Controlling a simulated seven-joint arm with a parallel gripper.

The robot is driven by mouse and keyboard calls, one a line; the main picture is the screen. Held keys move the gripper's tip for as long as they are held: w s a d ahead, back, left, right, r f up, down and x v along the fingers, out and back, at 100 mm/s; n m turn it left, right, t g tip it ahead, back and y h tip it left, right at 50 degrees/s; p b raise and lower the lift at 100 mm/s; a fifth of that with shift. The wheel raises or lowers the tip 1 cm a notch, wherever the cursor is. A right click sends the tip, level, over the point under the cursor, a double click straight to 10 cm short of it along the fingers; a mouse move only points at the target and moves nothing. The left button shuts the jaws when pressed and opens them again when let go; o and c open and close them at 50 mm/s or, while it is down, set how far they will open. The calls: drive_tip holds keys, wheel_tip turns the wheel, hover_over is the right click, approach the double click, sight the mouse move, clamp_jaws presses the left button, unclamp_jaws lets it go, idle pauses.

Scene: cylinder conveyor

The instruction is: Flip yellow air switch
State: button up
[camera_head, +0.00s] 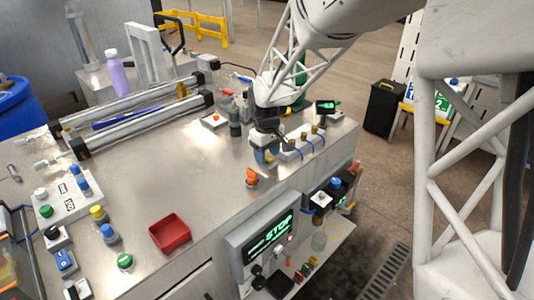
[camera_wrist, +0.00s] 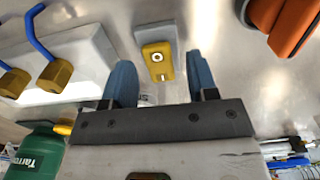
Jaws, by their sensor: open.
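The yellow air switch (camera_wrist: 157,61) shows in the wrist view as a yellow rocker with a white circle and a bar, set in a pale grey housing (camera_wrist: 156,32). My gripper (camera_wrist: 160,78) is open, with one blue finger on each side of the switch in this view. Nothing is held. I cannot tell whether either finger touches the switch. In the head view my gripper (camera_head: 264,150) points down close over the metal table (camera_head: 185,180), and a small bit of yellow shows at its fingers. The switch is mostly hidden there.
A white block with brass fittings and blue hoses (camera_head: 301,143) stands just right of my gripper. An orange knob (camera_head: 252,176) stands in front of it. A red tray (camera_head: 169,233) and several buttons lie left. The table's middle is clear.

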drive_tip(key=c, duration=0.9)
drive_tip(key=shift+w+a+g+h, duration=0.2)
drive_tip(key=shift+g+h, duration=0.6)
drive_tip(key=o, duration=0.9)
